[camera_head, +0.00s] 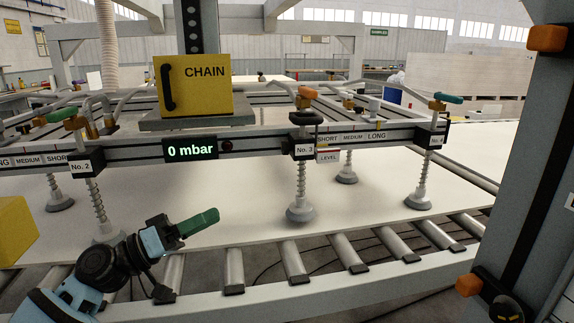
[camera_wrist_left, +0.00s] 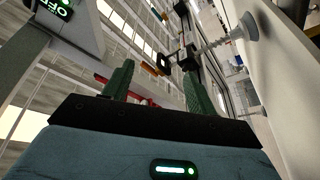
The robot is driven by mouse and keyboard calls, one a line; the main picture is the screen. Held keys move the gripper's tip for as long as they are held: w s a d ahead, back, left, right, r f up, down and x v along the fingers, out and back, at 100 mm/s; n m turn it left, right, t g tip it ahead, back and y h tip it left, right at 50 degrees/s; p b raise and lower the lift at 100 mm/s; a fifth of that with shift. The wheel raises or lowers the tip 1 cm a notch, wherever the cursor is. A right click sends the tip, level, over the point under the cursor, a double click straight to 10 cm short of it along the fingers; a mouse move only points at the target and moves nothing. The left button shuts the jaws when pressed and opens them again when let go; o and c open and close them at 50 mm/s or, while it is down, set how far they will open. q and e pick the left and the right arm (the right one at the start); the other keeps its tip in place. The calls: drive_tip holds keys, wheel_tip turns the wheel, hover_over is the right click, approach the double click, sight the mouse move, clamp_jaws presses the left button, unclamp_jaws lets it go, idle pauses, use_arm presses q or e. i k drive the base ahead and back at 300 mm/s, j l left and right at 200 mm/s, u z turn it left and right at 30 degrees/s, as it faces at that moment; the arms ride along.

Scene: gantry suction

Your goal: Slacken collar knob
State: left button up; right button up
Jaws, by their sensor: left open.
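A black knob (camera_head: 305,118) sits on the front of the No. 3 collar (camera_head: 304,147) on the gantry's front beam. The No. 2 collar (camera_head: 84,163) is at left on the same beam, and another collar (camera_head: 432,137) is at right. Sprung suction cups hang below them. My left gripper (camera_head: 197,222), with green fingers, is below the beam between No. 2 and No. 3, apart from both collars. In the left wrist view its two fingers (camera_wrist_left: 158,75) are spread with nothing between them. A suction cup (camera_wrist_left: 243,27) shows beyond them. My right gripper is not in view.
A yellow CHAIN box (camera_head: 205,88) stands above the beam, over a 0 mbar display (camera_head: 190,149). A pale sheet (camera_head: 250,220) lies under the cups on rollers (camera_head: 294,262).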

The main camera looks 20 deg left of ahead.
sight(286, 146)
drive_tip(key=i, duration=0.7)
drive_tip(key=i+l, duration=0.2)
drive_tip(key=l, duration=0.2)
